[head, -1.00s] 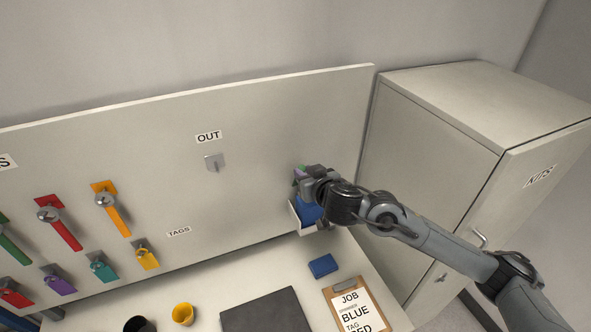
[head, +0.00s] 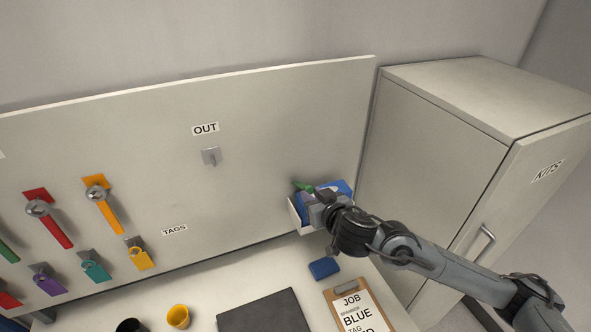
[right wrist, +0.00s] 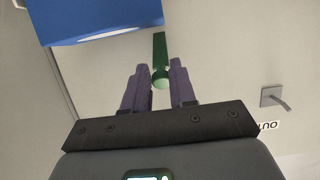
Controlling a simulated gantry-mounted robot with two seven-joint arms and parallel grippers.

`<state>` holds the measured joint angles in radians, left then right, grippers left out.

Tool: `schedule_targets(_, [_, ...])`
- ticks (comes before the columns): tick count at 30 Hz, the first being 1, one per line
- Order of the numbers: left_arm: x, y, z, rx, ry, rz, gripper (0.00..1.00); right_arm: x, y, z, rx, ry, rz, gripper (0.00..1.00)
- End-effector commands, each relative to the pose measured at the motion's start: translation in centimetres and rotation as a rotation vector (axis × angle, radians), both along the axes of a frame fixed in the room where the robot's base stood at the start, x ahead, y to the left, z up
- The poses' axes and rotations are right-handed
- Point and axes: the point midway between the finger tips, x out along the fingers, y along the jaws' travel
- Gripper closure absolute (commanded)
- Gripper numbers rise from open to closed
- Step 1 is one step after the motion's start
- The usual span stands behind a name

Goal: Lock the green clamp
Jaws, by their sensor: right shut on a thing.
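My right gripper (right wrist: 160,84) is shut on the knob end. In the head view my right gripper (head: 316,198) is partly hidden by its own wrist, just below the lever. The clamp's mount cannot be made out. My left gripper is out of view.
The blue box sits in a white holder (head: 295,213) close to the gripper. A grey hook (head: 211,157) is under the OUT label. The kits cabinet (head: 470,130) stands at right. A blue block (head: 324,268) and clipboard (head: 352,293) lie on the table.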

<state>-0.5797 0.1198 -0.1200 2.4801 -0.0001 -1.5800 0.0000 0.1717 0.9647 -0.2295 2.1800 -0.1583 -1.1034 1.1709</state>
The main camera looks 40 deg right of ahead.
Motion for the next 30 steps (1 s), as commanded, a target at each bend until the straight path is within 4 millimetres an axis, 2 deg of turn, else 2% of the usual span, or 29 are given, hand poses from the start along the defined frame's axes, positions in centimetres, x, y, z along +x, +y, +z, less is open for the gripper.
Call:
schedule_targets(1, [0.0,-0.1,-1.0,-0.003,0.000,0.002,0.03,-0.3,0.0,-1.3,0.000,0.006,-0.002,0.92])
schedule_targets(10, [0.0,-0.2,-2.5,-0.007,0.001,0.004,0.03,-0.8,0.2,-3.0,0.000,0.005,-0.002,0.92])
schedule_targets(16, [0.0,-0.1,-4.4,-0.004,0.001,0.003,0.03,-1.0,0.2,-5.0,0.000,0.006,-0.002,0.92])
schedule_targets(26, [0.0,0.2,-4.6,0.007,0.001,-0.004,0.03,-1.0,0.2,-5.2,0.000,0.003,-0.003,0.92])
schedule_targets(27, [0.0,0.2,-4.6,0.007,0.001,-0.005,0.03,-1.0,0.2,-5.2,0.000,0.003,-0.003,0.69])
schedule_targets(30, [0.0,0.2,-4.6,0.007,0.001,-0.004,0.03,-1.0,0.2,-5.1,0.000,0.002,-0.002,0.55])
